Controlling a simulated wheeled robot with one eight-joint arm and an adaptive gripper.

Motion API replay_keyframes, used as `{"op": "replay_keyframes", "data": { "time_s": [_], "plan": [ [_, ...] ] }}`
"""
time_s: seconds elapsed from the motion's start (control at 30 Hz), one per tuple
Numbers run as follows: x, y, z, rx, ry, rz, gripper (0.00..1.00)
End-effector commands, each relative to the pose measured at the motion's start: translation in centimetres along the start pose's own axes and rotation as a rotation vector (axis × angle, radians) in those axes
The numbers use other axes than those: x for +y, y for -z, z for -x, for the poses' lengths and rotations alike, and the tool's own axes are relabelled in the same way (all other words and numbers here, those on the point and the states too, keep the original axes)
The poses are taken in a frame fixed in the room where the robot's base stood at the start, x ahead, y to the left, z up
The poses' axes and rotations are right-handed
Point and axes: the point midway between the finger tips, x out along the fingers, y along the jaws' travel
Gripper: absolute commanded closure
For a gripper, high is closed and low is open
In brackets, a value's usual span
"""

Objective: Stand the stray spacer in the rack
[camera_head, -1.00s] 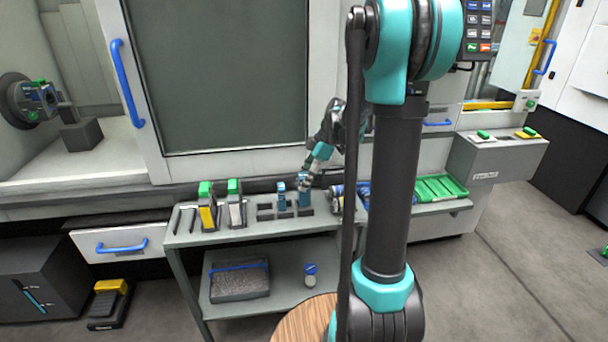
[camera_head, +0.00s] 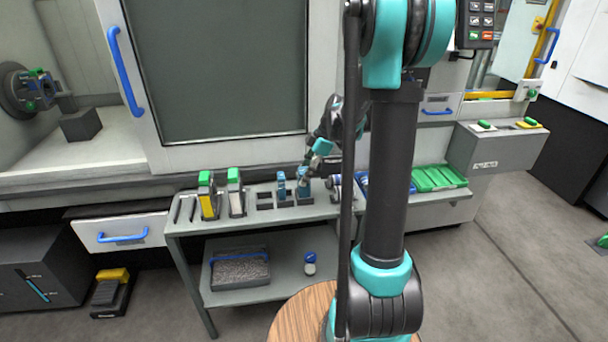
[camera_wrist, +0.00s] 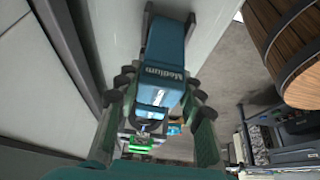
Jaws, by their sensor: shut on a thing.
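My gripper (camera_head: 305,172) is shut on a blue spacer (camera_head: 303,186) above the right end of the dark slotted rack (camera_head: 265,205). In the wrist view the same spacer (camera_wrist: 165,60) shows the word "Medium" between my two fingers (camera_wrist: 155,118). The spacer looks upright, with its lower end at the rack's right slot. I cannot tell whether it is fully seated. Another blue spacer (camera_head: 282,186) stands upright in the slot to its left. The leftmost slot of this rack looks empty.
Green-topped yellow (camera_head: 207,200) and white (camera_head: 235,195) pieces stand left on the grey bench (camera_head: 190,228). A green tray (camera_head: 437,180) lies to the right. A box (camera_head: 240,272) and a blue-capped bottle (camera_head: 310,264) are on the lower shelf.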

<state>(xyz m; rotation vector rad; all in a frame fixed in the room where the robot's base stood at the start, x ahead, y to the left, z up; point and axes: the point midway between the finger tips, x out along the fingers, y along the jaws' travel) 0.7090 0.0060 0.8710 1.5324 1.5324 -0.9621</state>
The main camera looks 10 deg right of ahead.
Motion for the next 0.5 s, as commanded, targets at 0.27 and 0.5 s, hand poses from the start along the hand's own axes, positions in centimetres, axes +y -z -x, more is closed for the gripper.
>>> {"op": "replay_keyframes", "data": {
  "time_s": [0.27, 0.5],
  "plan": [
    [0.03, -0.15, -0.31, 0.000, 0.000, 0.000, 0.91],
    [0.02, -0.29, -0.61, 0.000, 0.000, 0.000, 0.91]
  ]
}}
